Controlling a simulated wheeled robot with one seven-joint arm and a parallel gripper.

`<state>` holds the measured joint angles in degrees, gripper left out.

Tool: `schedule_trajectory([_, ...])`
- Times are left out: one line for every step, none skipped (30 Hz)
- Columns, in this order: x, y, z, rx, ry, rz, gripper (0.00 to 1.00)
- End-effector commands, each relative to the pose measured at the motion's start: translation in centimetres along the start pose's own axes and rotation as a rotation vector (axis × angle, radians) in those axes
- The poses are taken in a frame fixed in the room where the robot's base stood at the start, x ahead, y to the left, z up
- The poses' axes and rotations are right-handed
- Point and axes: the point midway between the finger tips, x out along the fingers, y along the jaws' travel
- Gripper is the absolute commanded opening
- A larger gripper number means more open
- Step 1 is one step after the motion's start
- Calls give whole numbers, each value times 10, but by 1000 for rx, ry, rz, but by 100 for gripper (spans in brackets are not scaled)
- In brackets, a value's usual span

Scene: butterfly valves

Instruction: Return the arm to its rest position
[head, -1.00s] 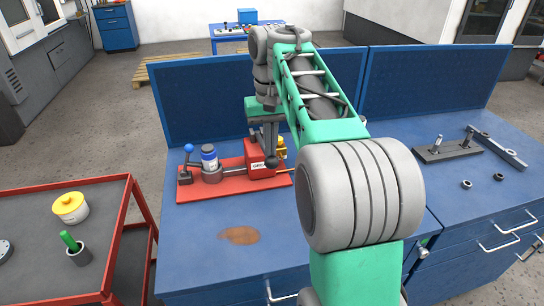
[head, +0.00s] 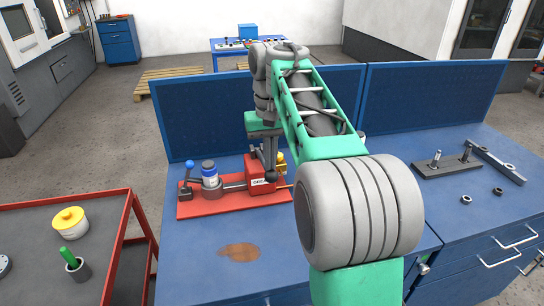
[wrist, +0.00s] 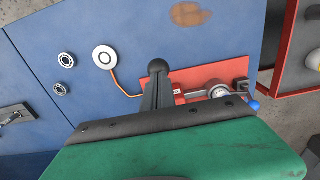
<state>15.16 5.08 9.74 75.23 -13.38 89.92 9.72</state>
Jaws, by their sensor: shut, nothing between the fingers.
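My green and grey arm (head: 360,210) reaches forward over the blue bench in the head view. It is bent, with its end hanging down. My gripper (head: 270,152) hangs over the red-based grease unit, partly hidden by my arm. In the wrist view the dark fingers of my gripper (wrist: 157,92) are together and hold nothing. A black ball knob (wrist: 157,66) shows right at the fingertips in that view. I cannot tell whether they touch it.
The grease unit's red base (head: 200,208) carries a blue-capped jar (head: 209,173) and a blue-knobbed lever (head: 188,165). Blue panels (head: 205,115) stand behind. A red trolley (head: 110,265) is at left. A grey fixture (head: 445,165) and two rings lie at right. The bench front is clear.

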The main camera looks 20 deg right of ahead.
Motion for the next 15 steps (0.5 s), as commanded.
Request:
schedule_trajectory([-13,0,-1,0,-4,0,0])
schedule_trajectory([-17,0,-1,0,-4,0,0])
schedule_trajectory([-21,0,-2,0,-4,0,0])
schedule_trajectory([-23,0,-2,-1,-4,0,0])
schedule_trajectory([-24,0,-3,-1,-4,0,0])
schedule_trajectory([-23,0,-3,-1,-4,0,0])
schedule_trajectory([-22,0,-3,-1,-4,0,0])
schedule_trajectory([-21,0,-3,-1,-4,0,0])
schedule_trajectory([-21,0,-3,-1,-4,0,0])
schedule_trajectory([-21,0,-3,-1,-4,0,0])
schedule_trajectory([-21,0,-3,-1,-4,0,0])
schedule_trajectory([-21,0,-3,-1,-3,0,0])
schedule_trajectory([-21,0,-3,-1,-3,0,0])
schedule_trajectory([-21,0,-3,-1,-3,0,0])
schedule_trajectory([-21,0,-3,-1,-3,0,0])
